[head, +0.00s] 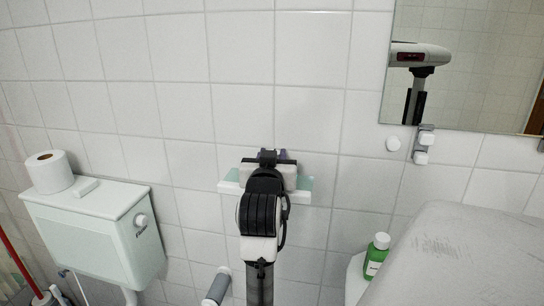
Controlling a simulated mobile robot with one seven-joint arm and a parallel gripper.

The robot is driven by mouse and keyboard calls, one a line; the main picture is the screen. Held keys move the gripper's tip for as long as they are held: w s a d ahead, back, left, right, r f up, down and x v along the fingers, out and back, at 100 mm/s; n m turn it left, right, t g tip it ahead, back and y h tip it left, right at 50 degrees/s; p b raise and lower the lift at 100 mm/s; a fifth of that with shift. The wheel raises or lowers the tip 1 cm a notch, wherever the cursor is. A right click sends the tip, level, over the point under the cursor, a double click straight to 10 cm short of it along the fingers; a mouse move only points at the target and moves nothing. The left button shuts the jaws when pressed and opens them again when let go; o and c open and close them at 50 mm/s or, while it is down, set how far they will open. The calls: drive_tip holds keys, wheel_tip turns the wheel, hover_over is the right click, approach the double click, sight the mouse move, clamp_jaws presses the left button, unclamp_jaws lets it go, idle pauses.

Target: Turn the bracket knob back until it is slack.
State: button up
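My arm rises through the middle of the head view, and my gripper (268,160) is at its far end, close to the tiled wall. It is seen from behind, so its fingers and anything between them are hidden. A pale green glass shelf (307,186) shows on both sides of my gripper. A small purple thing (284,155) peeks out just beyond it. I cannot make out a bracket knob at the shelf.
A mirror (470,70) hangs upper right. A pale cistern (85,225) with a paper roll (50,172) on it stands left. A green bottle (376,256) stands lower right, beside a large pale surface (460,255). The wall above my gripper is clear.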

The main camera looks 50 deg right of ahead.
drive_tip(key=o, duration=0.4)
drive_tip(key=shift+o, duration=0.2)
drive_tip(key=b+v, duration=0.4)
drive_tip(key=v, duration=1)
drive_tip(key=shift+d, duration=0.1)
